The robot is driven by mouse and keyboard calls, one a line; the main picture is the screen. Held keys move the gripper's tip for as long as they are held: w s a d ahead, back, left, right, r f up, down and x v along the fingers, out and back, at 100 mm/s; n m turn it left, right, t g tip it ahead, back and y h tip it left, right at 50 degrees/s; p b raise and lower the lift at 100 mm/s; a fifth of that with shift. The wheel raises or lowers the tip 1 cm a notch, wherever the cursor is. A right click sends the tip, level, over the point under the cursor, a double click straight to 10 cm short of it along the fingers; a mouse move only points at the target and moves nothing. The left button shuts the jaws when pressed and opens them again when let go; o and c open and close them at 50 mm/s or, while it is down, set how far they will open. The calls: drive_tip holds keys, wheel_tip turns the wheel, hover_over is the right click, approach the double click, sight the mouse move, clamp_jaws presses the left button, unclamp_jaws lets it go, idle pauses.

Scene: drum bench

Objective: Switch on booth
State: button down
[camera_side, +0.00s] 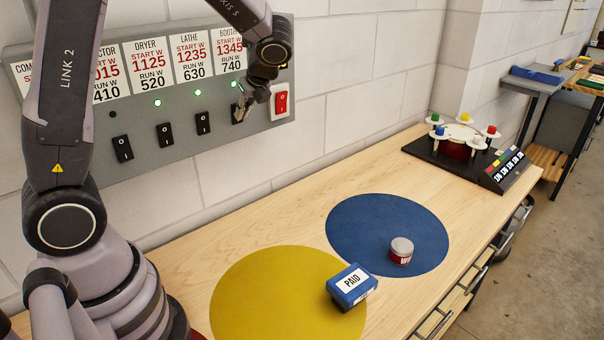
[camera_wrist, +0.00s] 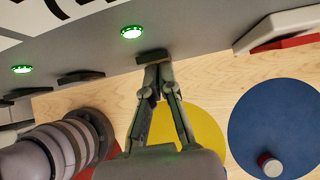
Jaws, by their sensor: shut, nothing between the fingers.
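The BOOTH card (camera_side: 229,52) reads START W 1345 and RUN W 740. Under it, a small green light (camera_side: 234,84) is lit; it also shows in the wrist view (camera_wrist: 132,31). The black booth rocker switch (camera_wrist: 152,56) sits below that light, partly hidden by my gripper in the side view. My gripper (camera_side: 240,108) is shut and empty, its tips at or very near this switch; I cannot tell whether they touch. In the wrist view its fingers (camera_wrist: 157,75) meet just at the switch's lower edge.
Other black switches, including the lathe's (camera_side: 203,122) and dryer's (camera_side: 165,134), are to the left, both lights green. A further-left light (camera_side: 112,114) is dark. A red switch (camera_side: 281,103) is close on the right.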

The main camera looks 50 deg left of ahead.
drive_tip(key=d+r, duration=0.6)
drive_tip(key=d, duration=0.5)
drive_tip(key=shift+d, duration=0.35)
drive_tip(key=shift+f, duration=0.1)
drive_tip(key=s+r+n+t+h, duration=0.2)
drive_tip(key=s+n+t+h, duration=0.3)
drive_tip(key=s+n, duration=1.3)
drive_tip(key=s+h, duration=0.1)
drive_tip(key=h, duration=0.1)
drive_tip(key=shift+s+a+r+t+h, duration=0.3)
drive_tip(key=shift+r, duration=0.1)
